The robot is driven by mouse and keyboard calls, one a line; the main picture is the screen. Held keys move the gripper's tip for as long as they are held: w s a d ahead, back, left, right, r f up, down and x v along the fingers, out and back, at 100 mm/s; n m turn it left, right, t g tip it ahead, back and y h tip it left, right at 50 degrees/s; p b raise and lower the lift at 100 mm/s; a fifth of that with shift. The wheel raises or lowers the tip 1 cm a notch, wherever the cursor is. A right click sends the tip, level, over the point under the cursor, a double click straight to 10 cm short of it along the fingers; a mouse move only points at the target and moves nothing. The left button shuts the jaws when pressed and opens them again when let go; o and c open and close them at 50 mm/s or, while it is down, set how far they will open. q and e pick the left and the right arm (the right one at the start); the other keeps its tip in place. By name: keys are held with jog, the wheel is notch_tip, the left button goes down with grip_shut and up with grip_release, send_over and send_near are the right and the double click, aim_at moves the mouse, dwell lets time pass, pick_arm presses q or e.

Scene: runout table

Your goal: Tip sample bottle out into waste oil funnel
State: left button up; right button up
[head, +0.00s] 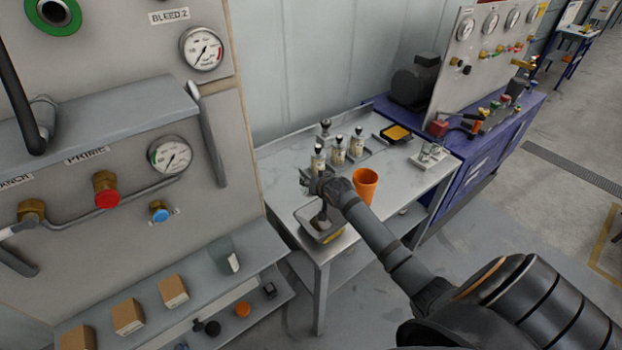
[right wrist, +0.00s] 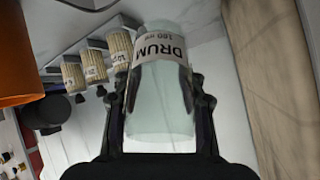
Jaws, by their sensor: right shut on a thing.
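My right gripper (right wrist: 160,105) is shut on a clear, pale-green sample bottle (right wrist: 160,115) labelled "DRUM", which is tilted in the wrist view. I see no dark liquid in it. In the head view my right gripper (head: 316,184) hangs over the metal table near its front left corner, and the bottle cannot be made out there. A grey square open vessel (head: 335,238) with yellow on its front, seemingly the waste oil funnel, is just below the gripper at the table edge. Its inside is partly hidden. My left gripper is not in view.
Several small labelled bottles with black tops (head: 338,153) stand behind the gripper. An orange cup (head: 368,187) is close to the right of my arm. A black tray with yellow contents (head: 397,133) lies farther back. A gauge panel (head: 120,215) rises at left.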

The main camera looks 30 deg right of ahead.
jog(key=shift+w, duration=0.1)
jog(key=shift+r+g+p, duration=0.25)
jog(key=shift+g+p, duration=0.55)
jog(key=shift+p, duration=0.3)
jog(key=s+g, duration=0.1)
jog(key=s+g+p, duration=0.1)
jog(key=g, duration=0.1)
jog(key=shift+f, duration=0.25)
jog(key=shift+s+f+n+g, duration=0.2)
jog(key=shift+n+g, duration=0.1)
jog(key=shift+g, duration=0.6)
jog(key=shift+s+d, duration=0.1)
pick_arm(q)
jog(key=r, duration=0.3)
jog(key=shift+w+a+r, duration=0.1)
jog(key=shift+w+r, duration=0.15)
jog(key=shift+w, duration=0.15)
